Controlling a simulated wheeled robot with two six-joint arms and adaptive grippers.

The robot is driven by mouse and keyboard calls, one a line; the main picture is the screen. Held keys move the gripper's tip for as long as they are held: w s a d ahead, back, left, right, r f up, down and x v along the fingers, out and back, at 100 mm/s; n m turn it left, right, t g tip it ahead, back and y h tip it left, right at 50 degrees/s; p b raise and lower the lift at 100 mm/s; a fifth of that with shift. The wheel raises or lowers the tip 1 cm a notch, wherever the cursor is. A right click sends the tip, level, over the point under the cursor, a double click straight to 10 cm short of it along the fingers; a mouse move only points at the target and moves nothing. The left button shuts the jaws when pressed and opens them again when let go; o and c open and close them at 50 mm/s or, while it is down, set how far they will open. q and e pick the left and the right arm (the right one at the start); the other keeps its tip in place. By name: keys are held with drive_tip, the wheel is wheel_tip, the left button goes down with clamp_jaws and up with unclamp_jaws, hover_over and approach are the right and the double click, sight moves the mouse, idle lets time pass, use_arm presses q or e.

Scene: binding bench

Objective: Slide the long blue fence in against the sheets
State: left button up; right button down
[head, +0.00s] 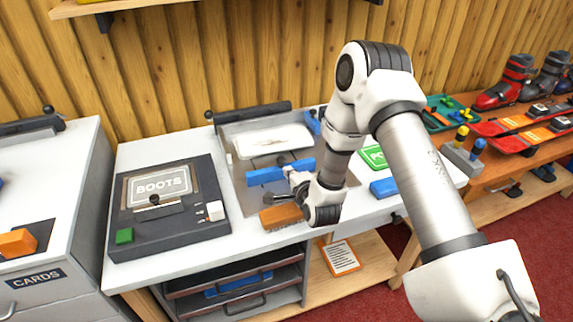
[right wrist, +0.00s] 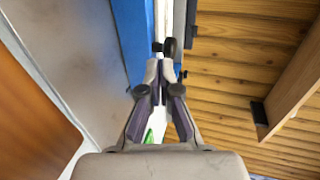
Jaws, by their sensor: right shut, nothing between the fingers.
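The long blue fence (head: 264,175) stands on the grey metal bed (head: 236,187) of the press in the head view. The white sheets (head: 271,140) lie behind it, with a strip of bed visible between. My right gripper (head: 289,170) is shut and empty at the near side of the fence, by its right half. In the right wrist view its closed fingers (right wrist: 157,72) are beside a long blue face, likely the fence (right wrist: 138,38). I cannot tell whether they touch it. My left gripper is out of view.
An orange block (head: 281,217) sits at the bed's front edge, just below my right gripper. A smaller blue piece (head: 313,122) is at the back right of the bed. A dark BOOTS box (head: 190,228) stands to the left, a blue block (head: 383,187) to the right.

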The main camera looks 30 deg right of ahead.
drive_tip(key=shift+w+d+r, duration=0.1)
drive_tip(key=shift+w+d, duration=0.1)
drive_tip(key=shift+w, duration=0.8)
drive_tip(key=shift+w+d, duration=0.1)
drive_tip(key=shift+w, duration=0.1)
